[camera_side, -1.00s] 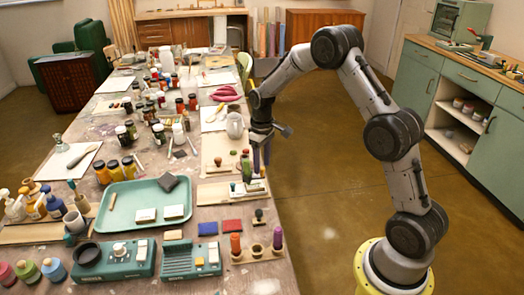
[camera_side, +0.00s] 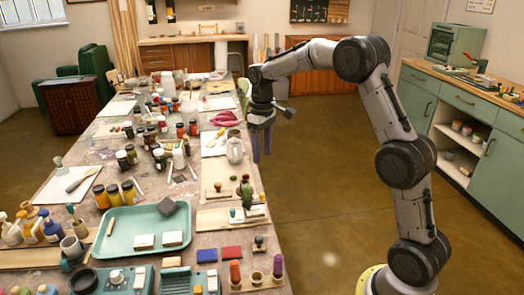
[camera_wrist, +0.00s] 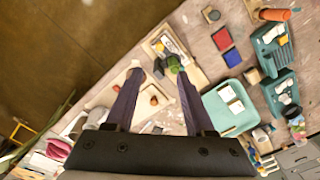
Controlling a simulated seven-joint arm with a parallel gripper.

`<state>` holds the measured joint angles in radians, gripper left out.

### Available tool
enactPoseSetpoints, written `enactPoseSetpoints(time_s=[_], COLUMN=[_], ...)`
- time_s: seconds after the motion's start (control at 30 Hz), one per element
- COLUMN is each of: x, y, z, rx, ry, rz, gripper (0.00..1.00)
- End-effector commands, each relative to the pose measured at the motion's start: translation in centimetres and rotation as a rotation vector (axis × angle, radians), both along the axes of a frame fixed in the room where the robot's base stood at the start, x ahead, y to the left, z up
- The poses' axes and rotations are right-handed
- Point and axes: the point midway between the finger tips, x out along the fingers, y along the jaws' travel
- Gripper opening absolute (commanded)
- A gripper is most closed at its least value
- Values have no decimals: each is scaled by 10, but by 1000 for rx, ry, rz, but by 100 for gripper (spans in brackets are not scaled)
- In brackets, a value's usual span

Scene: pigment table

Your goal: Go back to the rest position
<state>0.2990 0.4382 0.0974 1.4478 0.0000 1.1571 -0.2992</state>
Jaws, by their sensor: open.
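My gripper (camera_side: 262,154) hangs in the air at the right edge of the long work table (camera_side: 225,262), with its two purple-grey fingers pointing down. It is open and holds nothing. In the wrist view, my gripper (camera_wrist: 155,73) shows its fingers spread apart above the table edge. A dark green bottle-like piece (camera_side: 246,192) stands on the table below and a little left of the gripper in the side view. It also shows near the right fingertip in the wrist view (camera_wrist: 175,63). The fingers look clear of it.
A teal tray (camera_side: 118,247) holds two pale blocks and a dark piece. A red pad (camera_side: 232,252) and a blue pad (camera_side: 206,255) lie near it. A pale jug (camera_side: 235,150) stands behind the bottle. Many jars crowd the table's far part. The floor (camera_side: 325,200) right of the table is open.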

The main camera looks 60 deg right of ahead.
Motion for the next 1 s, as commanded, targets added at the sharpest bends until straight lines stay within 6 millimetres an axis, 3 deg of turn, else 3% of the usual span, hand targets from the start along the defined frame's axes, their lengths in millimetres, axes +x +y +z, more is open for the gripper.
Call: enactPoseSetpoints(time_s=[0.27, 0.37, 0.47, 0.6, 0.7, 0.87, 1.0], x=[2, 2, -14, -55, -89, -148, -201], y=[5, 16, 36, 66, 85, 110, 126], z=[8, 37, 73, 117, 137, 152, 148], rx=[-5, -21, -36, -53, -59, -61, -53], ry=[-16, -73, -134, -221, -278, -365, -434], rz=[12, 34, 66, 105, 120, 133, 131], gripper=[54, 54, 54, 54, 54, 54, 54])
